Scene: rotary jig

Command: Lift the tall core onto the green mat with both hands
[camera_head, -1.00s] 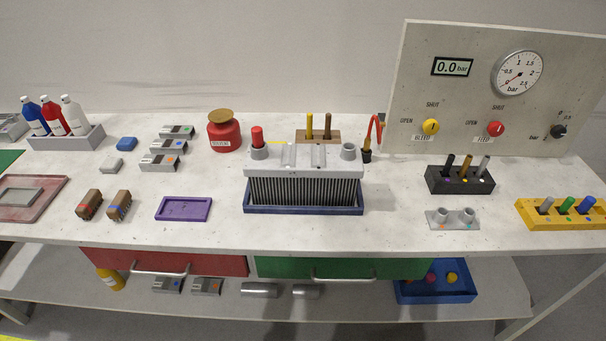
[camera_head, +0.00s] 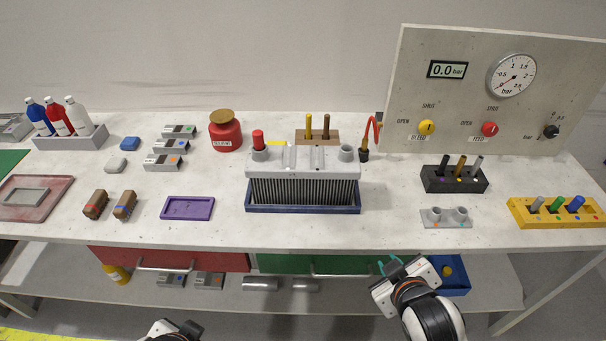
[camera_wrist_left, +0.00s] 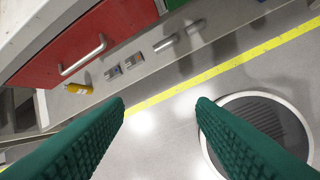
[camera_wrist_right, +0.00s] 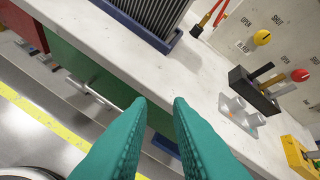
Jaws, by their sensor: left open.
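The tall core (camera_head: 304,190) is a dark finned block with a grey top, standing upright in a dark blue tray (camera_head: 303,210) at the middle of the table. Its lower part also shows in the right wrist view (camera_wrist_right: 152,12). The green mat (camera_head: 10,160) shows only partly at the far left edge. My right gripper (camera_head: 389,265) is open and empty, in front of the table edge, right of the core; its teal fingers show in the right wrist view (camera_wrist_right: 160,100). My left gripper (camera_wrist_left: 160,102) is open and empty over the floor, before the red drawer.
A red jar (camera_head: 225,132) stands behind left. A grey two-socket block (camera_head: 446,218) and black holder (camera_head: 454,180) are at right. Drawer handles (camera_head: 165,267) stick out below the table edge.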

